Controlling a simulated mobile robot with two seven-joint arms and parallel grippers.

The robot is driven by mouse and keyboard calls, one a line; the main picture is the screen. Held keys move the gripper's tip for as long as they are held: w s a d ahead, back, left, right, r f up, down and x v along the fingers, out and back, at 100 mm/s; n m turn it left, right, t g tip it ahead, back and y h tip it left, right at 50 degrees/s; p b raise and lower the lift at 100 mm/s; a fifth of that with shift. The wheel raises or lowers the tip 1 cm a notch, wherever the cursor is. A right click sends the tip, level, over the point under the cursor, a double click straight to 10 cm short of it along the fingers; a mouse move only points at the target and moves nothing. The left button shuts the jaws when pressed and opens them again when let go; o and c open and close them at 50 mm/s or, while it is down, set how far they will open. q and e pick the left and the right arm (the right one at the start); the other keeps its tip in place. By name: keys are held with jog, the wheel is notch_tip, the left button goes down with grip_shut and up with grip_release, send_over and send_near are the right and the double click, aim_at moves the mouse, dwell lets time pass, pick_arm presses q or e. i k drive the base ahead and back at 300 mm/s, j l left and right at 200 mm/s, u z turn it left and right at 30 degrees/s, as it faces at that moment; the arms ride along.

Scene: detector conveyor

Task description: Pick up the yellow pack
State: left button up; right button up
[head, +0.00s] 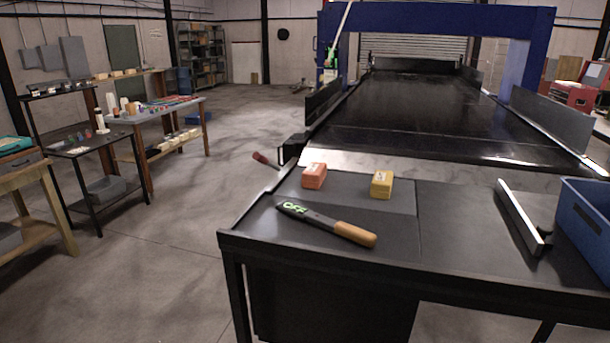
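The yellow pack (381,185) is a small upright block with a pale label on its top. It stands on a grey panel on the black table (440,262) at the near end of the conveyor, right of the orange pack. Nothing touches it. Neither of my grippers shows in the head view.
An orange pack (313,176) stands left of the yellow one. A handheld detector with a wooden handle (345,232) lies in front of them. A metal bar (522,216) and a blue bin (588,228) are at the right. The conveyor belt (430,110) behind is empty.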

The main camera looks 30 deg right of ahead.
aim_at(380, 187)
jog(key=z, duration=1.5)
jog(key=j+u, duration=0.25)
jog(key=j, duration=0.3)
